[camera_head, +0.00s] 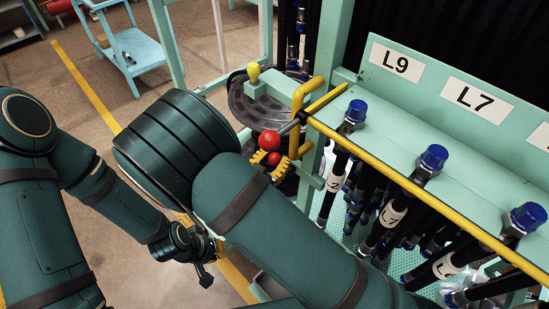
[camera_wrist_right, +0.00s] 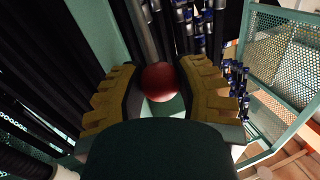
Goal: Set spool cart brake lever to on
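In the head view a red ball knob (camera_head: 270,140) sits beside the cart's yellow handle, with a second, partly hidden red ball (camera_head: 273,158) just below it. I cannot tell which belongs to the brake lever. My right gripper (camera_head: 268,166) reaches in there, its yellow finger pads beside the lower ball. In the right wrist view its fingers are open on either side of a red ball (camera_wrist_right: 159,82); whether they touch it is unclear. The lever's shaft is mostly hidden. My left gripper (camera_head: 203,272) hangs low at the left, dark and small, its opening unclear.
A yellow knob (camera_head: 253,72) stands behind the red balls. A yellow handle (camera_head: 301,98) and yellow rail (camera_head: 400,178) run along the green rack (camera_head: 430,115), with blue-capped hoses (camera_head: 432,160) hanging close on the right. A teal trolley (camera_head: 135,50) stands at the back left.

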